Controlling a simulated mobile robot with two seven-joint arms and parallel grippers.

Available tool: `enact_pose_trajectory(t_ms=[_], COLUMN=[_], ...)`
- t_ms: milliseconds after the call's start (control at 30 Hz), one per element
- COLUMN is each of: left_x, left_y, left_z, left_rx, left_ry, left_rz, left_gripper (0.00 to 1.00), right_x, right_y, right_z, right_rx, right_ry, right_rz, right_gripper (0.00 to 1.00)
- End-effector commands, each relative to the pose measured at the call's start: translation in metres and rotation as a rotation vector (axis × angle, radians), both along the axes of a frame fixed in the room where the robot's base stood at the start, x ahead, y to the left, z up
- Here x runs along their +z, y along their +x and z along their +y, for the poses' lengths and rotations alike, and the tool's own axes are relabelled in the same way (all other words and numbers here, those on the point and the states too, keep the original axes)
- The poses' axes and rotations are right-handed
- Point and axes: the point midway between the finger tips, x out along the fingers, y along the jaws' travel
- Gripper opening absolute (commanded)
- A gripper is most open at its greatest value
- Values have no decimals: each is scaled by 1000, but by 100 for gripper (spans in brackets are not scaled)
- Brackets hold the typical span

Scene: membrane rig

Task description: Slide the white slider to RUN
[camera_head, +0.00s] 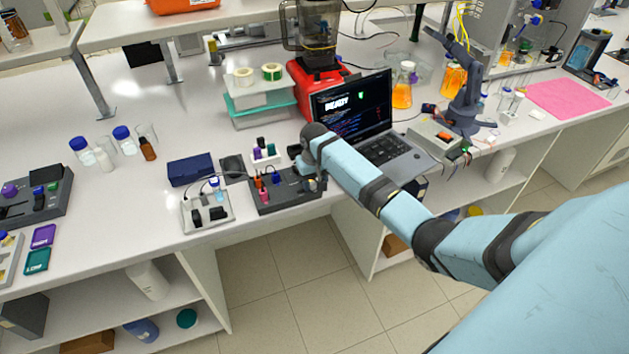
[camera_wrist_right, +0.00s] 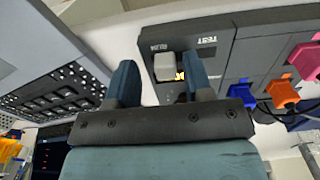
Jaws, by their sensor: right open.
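The white slider (camera_wrist_right: 165,68) is a small pale block on a dark grey panel (camera_wrist_right: 225,55) in the right wrist view. Printed lettering beside it reads TEST, upside down; other lettering is too small to read surely. My right gripper (camera_wrist_right: 163,72) is open, and the slider shows between its two blue fingers. I cannot tell whether either finger touches it. In the head view my right gripper (camera_head: 308,160) is over the right end of the dark panel (camera_head: 283,203), and my wrist hides the slider there. My left gripper is in neither view.
Pink, orange and blue plugs (camera_wrist_right: 301,62) with cables sit beside the slider. An open laptop (camera_head: 398,158) stands close to my right wrist. A white-grey switch box (camera_head: 206,226) and a dark blue box (camera_head: 190,171) lie to the left. The bench front edge is near.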

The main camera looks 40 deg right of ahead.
Motion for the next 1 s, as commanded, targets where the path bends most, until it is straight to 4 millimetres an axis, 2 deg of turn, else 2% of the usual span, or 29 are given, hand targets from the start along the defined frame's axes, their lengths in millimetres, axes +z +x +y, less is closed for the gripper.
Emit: enact_pose_trajectory(t_ms=[167, 500, 700, 833, 1000], left_x=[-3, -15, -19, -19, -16], left_y=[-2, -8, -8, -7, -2], left_z=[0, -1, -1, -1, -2], left_rx=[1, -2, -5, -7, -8], left_ry=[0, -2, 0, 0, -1], left_rz=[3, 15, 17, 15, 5], left_gripper=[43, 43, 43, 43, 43], right_x=[13, 88, 122, 134, 138], right_y=[1, 1, 0, 0, 0], right_z=[0, -1, -2, -2, -2], right_rx=[0, 0, -1, -1, -1], right_ry=[0, 0, 1, 1, 0], right_rz=[-3, -5, -2, -1, 1], right_gripper=[47, 47, 47, 47, 47])
